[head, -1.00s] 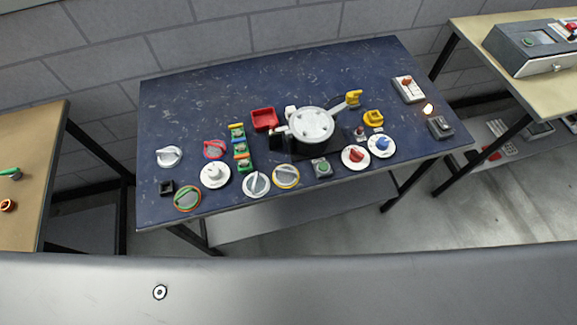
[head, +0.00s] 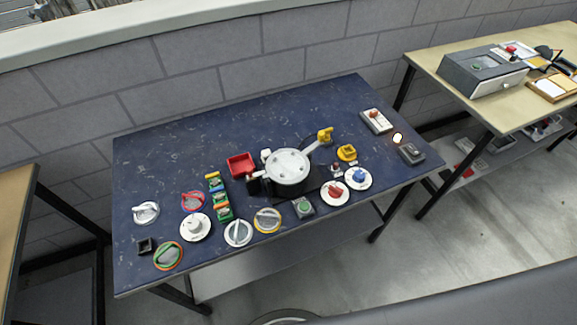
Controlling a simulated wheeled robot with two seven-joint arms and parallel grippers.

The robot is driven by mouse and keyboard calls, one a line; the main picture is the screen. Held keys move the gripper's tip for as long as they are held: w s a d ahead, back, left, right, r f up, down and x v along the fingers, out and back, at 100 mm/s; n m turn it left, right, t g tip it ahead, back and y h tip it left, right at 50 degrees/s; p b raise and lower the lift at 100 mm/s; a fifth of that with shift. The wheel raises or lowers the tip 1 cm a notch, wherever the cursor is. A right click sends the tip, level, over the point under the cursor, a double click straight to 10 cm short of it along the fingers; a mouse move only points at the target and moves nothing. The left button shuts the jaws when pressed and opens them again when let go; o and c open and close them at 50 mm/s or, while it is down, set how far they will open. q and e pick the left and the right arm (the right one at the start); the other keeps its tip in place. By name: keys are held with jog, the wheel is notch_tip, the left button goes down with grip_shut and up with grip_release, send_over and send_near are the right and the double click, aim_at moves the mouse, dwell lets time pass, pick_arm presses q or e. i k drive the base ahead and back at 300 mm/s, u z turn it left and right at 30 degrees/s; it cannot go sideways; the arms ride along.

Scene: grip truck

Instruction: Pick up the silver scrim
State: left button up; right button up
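No object can be named for certain as the silver scrim. Several small round discs with raised bars lie on the dark blue table (head: 290,115). The pale grey one (head: 146,213) at the left and the white-rimmed grey one (head: 238,233) near the front edge look most silver. Others are a yellow-rimmed disc (head: 267,220), a red-rimmed disc (head: 192,202) and a green and orange-rimmed disc (head: 168,256). Neither of my grippers is in view.
White knobs (head: 195,227) and small switch boxes crowd the front half. The table's back left is clear. A wooden table (head: 425,57) stands right, another at left. A grey wall runs behind.

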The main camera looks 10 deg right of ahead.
aim_at(268, 219)
jog(key=u, duration=1.75)
jog(key=k, duration=1.4)
jog(key=z, duration=1.9)
jog(key=i, duration=0.5)
jog(key=z, duration=0.05)
